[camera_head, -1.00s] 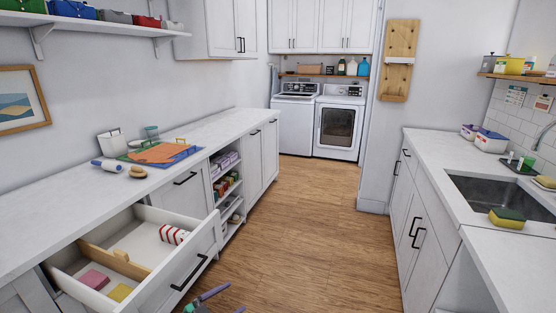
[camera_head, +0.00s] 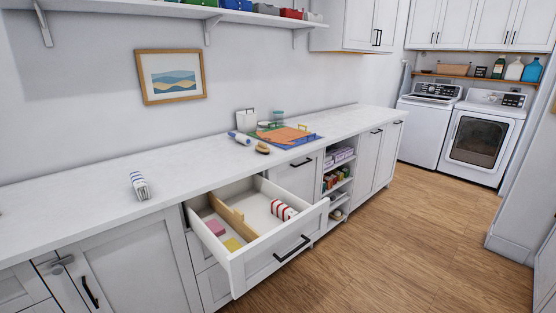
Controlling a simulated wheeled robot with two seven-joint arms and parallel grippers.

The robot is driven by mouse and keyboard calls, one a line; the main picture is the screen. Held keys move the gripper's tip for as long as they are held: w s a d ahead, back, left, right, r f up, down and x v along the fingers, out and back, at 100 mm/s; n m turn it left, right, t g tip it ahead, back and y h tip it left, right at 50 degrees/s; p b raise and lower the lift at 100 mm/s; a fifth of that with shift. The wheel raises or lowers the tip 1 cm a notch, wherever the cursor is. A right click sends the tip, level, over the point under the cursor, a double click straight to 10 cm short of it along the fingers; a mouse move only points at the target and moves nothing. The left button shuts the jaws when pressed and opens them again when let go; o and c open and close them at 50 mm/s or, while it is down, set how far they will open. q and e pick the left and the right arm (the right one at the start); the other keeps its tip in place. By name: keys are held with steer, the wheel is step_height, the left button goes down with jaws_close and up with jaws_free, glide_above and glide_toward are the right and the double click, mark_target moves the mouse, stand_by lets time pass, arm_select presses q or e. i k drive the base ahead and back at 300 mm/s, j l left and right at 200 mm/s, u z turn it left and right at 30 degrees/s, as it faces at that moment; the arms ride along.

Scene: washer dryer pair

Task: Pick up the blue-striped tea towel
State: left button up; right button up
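A small folded towel (camera_head: 139,185), white with blue-grey stripes, lies on the left part of the white counter (camera_head: 75,200), left of the open drawer. A red-and-white striped towel (camera_head: 283,210) lies inside the open drawer (camera_head: 278,252). Neither of my grippers shows in the head view.
The drawer juts out over the wood floor (camera_head: 400,260), with a wooden divider (camera_head: 225,208), a pink block (camera_head: 215,227) and a yellow one (camera_head: 232,244). Farther along the counter are a blue-and-white roll (camera_head: 239,138), a brush (camera_head: 262,148) and an orange board (camera_head: 285,135). The counter around the folded towel is clear.

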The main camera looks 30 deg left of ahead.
mark_target(140, 186)
steer(key=u, duration=1.95)
